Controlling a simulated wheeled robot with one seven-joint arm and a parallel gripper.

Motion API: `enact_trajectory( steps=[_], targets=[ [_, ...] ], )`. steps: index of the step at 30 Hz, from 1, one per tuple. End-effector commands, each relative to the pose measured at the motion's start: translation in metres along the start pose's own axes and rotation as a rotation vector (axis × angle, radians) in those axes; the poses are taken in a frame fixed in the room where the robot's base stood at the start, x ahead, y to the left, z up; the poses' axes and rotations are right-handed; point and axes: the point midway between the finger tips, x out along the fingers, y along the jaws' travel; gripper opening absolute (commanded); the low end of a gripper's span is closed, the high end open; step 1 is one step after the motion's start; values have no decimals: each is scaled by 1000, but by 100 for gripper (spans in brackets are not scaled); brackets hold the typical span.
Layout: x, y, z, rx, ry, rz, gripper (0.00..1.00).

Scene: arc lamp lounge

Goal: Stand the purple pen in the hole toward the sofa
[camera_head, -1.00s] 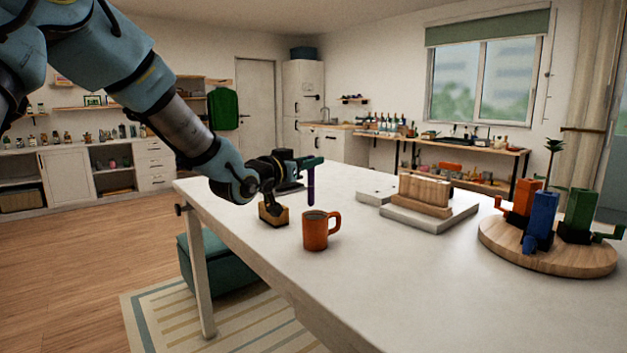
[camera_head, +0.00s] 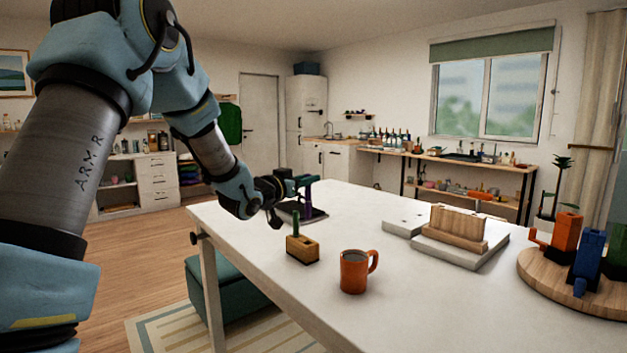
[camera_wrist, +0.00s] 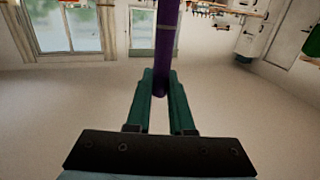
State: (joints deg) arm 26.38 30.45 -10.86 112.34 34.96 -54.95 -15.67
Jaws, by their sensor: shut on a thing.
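The purple pen (camera_head: 308,203) is held upright in my gripper (camera_head: 312,180), beyond the wooden block. It also shows between the teal fingers in the wrist view (camera_wrist: 166,45), and the fingers of my gripper (camera_wrist: 160,82) are shut on it. The small wooden block (camera_head: 303,250) stands near the left edge of the table, with a green pen (camera_head: 296,224) upright in it. The pen is apart from the block. The block's holes are too small to make out clearly. I see no sofa in these views.
An orange mug (camera_head: 354,272) stands just right of the block. A dark flat item (camera_head: 288,213) lies beneath my gripper. A wooden rack on a pale slab (camera_head: 462,252) and a round board (camera_head: 533,267) with coloured holders are farther right. The table (camera_head: 400,290) has clear room between.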

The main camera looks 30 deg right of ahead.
Motion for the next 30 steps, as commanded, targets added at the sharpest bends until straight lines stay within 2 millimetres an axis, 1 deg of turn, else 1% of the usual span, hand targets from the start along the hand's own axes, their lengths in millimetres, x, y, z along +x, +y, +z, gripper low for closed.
enact_trajectory(
  steps=[9, 14, 24, 30],
  targets=[
    [0, 0, 3, 0, 1, 1, 0],
    [0, 0, 15, 0, 0, 1, 0],
    [0, 1, 47, -1, -1, 0, 0],
    [0, 1, 57, -1, 0, 1, 0]
  ],
)
